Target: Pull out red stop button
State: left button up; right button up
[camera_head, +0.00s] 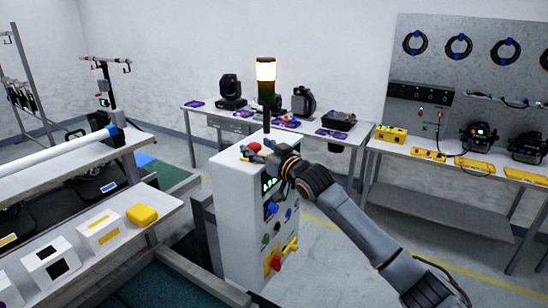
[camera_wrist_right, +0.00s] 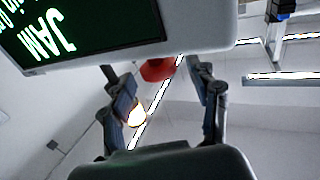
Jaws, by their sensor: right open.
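A white control cabinet (camera_head: 237,200) stands in the middle of the head view. The red stop button (camera_head: 254,147) sits at its top, partly hidden by my right gripper (camera_head: 257,152). In the right wrist view the red button (camera_wrist_right: 157,70) shows between the two spread fingers of my right gripper (camera_wrist_right: 152,76), with its upper part hidden by the cabinet panel. The gripper is open around the button; I cannot tell whether a finger touches it. A display (camera_wrist_right: 80,30) reading "JAM" is beside it. My left gripper is not in view.
A lit signal lamp (camera_head: 266,72) rises on a dark post behind the gripper. The cabinet front has several coloured buttons and a red and yellow switch (camera_head: 275,263). A shelf with boxes (camera_head: 98,232) stands at left; workbenches (camera_head: 450,163) stand behind and right.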

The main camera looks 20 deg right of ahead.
jog(key=v, duration=0.9)
jog(key=shift+s, duration=0.4)
jog(key=shift+d, duration=0.2)
jog(key=s+d+f+m+g+h+b, duration=0.1)
jog(key=s+d+f+g+h+b, duration=0.15)
jog(key=f, duration=1.85)
jog(key=s+d+f+m+g+h+b, duration=0.1)
jog(key=d+f+g+h+b, duration=0.15)
jog(key=f, duration=1.85)
jog(key=s+f+g+b, duration=0.1)
jog(key=s+f+g, duration=0.1)
jog(key=s+f, duration=0.7)
jog(key=s+f+g+b, duration=0.15)
jog(key=s+f, duration=0.25)
jog(key=f, duration=0.9)
jog(key=s+a+f+g+b, duration=0.2)
jog(key=s+f+g, duration=0.1)
jog(key=s+f, duration=1.05)
jog(key=s+a+f+g, duration=0.1)
jog(key=s+f, duration=0.2)
jog(key=s, duration=0.6)
jog(key=s+a+f+n+g+b, duration=0.1)
jog(key=s+f, duration=0.3)
jog(key=s, duration=0.6)
jog(key=s+a+f+g+b, duration=0.1)
jog(key=s+a+f+g, duration=0.2)
jog(key=s, duration=0.7)
jog(key=shift+a+f, duration=0.15)
jog(key=shift+a, duration=0.05)
